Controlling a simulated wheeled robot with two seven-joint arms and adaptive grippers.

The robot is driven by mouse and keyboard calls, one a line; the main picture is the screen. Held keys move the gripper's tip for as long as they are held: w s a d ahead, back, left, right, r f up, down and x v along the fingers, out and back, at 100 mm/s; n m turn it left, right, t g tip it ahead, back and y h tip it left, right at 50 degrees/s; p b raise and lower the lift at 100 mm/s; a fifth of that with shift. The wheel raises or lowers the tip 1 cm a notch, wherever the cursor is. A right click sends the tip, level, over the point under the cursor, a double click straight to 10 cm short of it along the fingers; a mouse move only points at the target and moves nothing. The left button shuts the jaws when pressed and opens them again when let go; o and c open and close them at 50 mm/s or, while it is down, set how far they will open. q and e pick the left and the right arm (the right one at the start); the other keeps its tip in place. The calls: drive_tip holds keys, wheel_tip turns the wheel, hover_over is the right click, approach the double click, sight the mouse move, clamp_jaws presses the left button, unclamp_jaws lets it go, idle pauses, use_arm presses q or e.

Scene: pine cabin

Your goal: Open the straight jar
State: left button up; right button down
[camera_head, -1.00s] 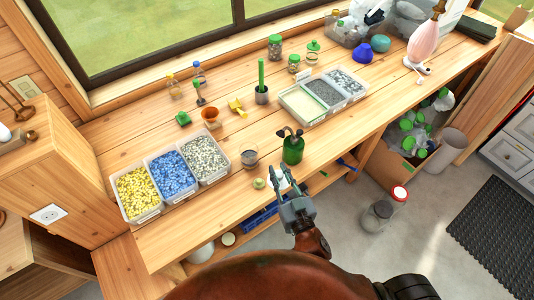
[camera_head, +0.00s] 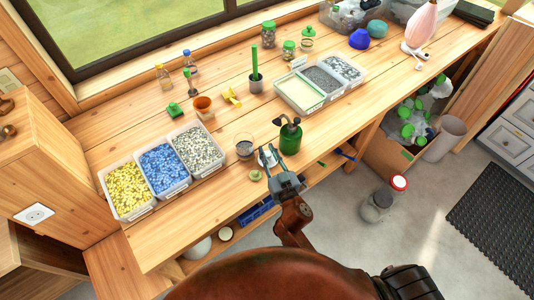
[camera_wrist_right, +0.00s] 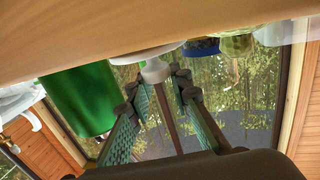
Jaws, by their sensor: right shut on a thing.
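My right gripper (camera_head: 283,182) is at the front edge of the bench, beside the green pump bottle (camera_head: 290,138). It is shut on a small white knob (camera_wrist_right: 155,71) on a pale disc (camera_wrist_right: 147,53); in the head view this pale piece (camera_head: 268,157) shows just past the fingers, partly hidden. Glass jars with green tops stand at the back: a taller one (camera_head: 269,36), a short one (camera_head: 289,50) and another (camera_head: 307,41). I cannot tell which one is the straight jar. My left gripper is not in view.
Bins of yellow (camera_head: 129,190), blue (camera_head: 163,168) and grey pieces (camera_head: 199,149) stand at left. A glass cup (camera_head: 245,149) and a small green-topped piece (camera_head: 255,175) lie near the gripper. A tray (camera_head: 298,94) is behind. The middle bench is partly clear.

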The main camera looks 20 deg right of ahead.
drive_tip(key=shift+f, duration=0.3)
drive_tip(key=c, duration=1.7)
unclamp_jaws()
drive_tip(key=shift+c, duration=0.2)
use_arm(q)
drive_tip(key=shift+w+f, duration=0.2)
use_arm(e)
drive_tip(key=shift+r, duration=0.1)
drive_tip(key=shift+s+r, duration=0.1)
drive_tip(key=shift+r, duration=0.05)
drive_tip(key=s, duration=1.2)
drive_tip(key=shift+d, duration=0.4)
